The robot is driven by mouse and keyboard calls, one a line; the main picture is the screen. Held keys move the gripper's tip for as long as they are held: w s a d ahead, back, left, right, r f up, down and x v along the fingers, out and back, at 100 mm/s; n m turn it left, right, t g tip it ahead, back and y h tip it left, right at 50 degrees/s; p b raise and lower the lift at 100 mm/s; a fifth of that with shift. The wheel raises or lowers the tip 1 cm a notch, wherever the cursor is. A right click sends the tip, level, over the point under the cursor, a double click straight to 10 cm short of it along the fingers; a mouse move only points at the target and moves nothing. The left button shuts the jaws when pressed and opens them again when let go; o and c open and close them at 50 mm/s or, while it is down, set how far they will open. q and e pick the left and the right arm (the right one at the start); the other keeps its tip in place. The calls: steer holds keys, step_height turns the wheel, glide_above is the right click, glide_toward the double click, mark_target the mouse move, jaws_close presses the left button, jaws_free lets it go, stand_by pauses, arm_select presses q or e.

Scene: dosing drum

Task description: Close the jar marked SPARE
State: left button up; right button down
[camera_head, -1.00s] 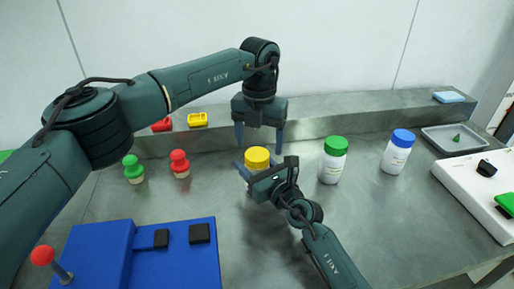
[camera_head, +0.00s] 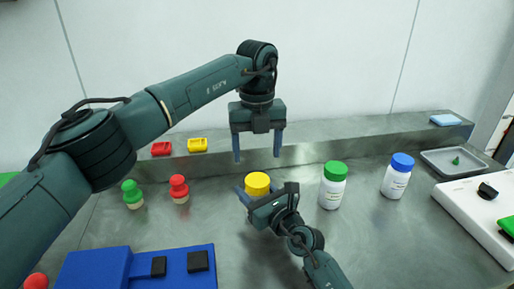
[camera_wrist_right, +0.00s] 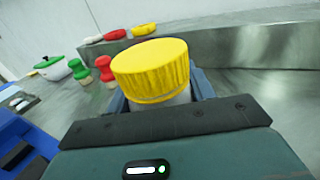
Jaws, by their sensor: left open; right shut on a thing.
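A white jar with a yellow lid (camera_head: 257,183) stands on the grey bench, and its lid sits on its top. My right gripper (camera_head: 250,196) is shut on this jar, around its body below the lid. In the right wrist view the yellow lid (camera_wrist_right: 152,70) fills the middle, with the fingers on both sides of the jar. My left gripper (camera_head: 257,155) is open and empty above the yellow lid, fingers pointing down. A green-lidded jar (camera_head: 333,186) and a blue-lidded jar (camera_head: 397,177) stand to the right. No SPARE marking is readable; labels are too small or hidden.
A green stopper (camera_head: 132,194) and a red stopper (camera_head: 179,189) stand to the left. A blue block fixture (camera_head: 100,268) is at front left. A grey tray (camera_head: 436,169) and a white panel (camera_head: 470,205) are at right. A raised ledge (camera_head: 340,139) runs along the back.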

mark_target(257, 180)
arm_select(q)
steer(key=shift+f, duration=4.05)
steer(key=shift+c, duration=0.5)
steer(key=c, duration=0.9)
steer(key=m, duration=0.6)
steer(key=o, duration=1)
steer(key=shift+o, duration=0.3)
